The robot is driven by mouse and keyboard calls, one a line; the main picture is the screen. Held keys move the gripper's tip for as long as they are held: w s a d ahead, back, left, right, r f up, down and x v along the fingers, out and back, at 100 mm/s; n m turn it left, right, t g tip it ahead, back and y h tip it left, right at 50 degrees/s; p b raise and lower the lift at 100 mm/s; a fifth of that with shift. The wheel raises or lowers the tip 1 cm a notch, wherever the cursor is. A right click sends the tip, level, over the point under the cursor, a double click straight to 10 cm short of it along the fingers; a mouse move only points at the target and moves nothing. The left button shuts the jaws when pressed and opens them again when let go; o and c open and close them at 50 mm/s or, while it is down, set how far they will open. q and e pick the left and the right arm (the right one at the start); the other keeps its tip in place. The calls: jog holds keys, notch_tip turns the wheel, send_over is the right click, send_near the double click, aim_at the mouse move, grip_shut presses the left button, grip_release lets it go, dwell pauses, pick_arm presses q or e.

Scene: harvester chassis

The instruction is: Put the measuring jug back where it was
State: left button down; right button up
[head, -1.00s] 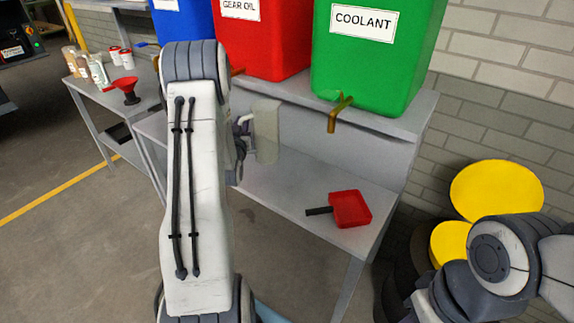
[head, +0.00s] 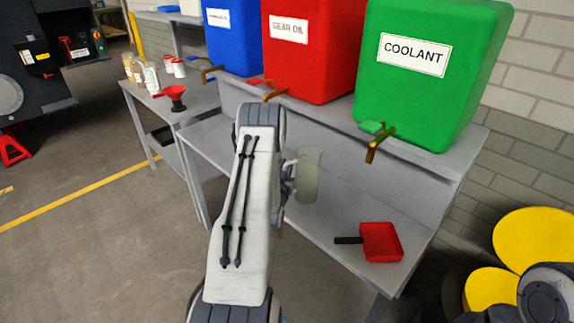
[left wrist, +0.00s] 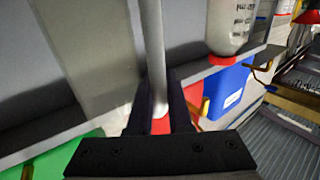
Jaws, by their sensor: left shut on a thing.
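The measuring jug (head: 308,174) is pale and translucent in the head view, held above the grey bench. My left gripper (head: 288,178) is beside its left side and mostly hidden behind my own arm. In the left wrist view my left gripper (left wrist: 160,115) is shut on an upright grey bar, apparently the jug's handle. A pale see-through wall beside it (left wrist: 100,50) looks like the jug's body. The jug is clear of the bench top. My right gripper is out of view; only part of my right arm shows at the lower right.
The bench (head: 330,215) carries blue (head: 235,40), red (head: 310,60) and green (head: 430,80) tanks with taps on its upper shelf. A red scoop (head: 380,242) lies at its right. A red funnel (head: 172,95) and bottles stand on the left bench.

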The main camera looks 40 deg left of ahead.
pick_arm(q)
jog(key=shift+f+b, duration=0.2)
jog(key=shift+b, duration=0.1)
jog(key=c, duration=0.8)
grip_release()
jog(key=shift+r, duration=0.1)
jog(key=shift+c, duration=0.2)
jog(key=shift+r, duration=0.1)
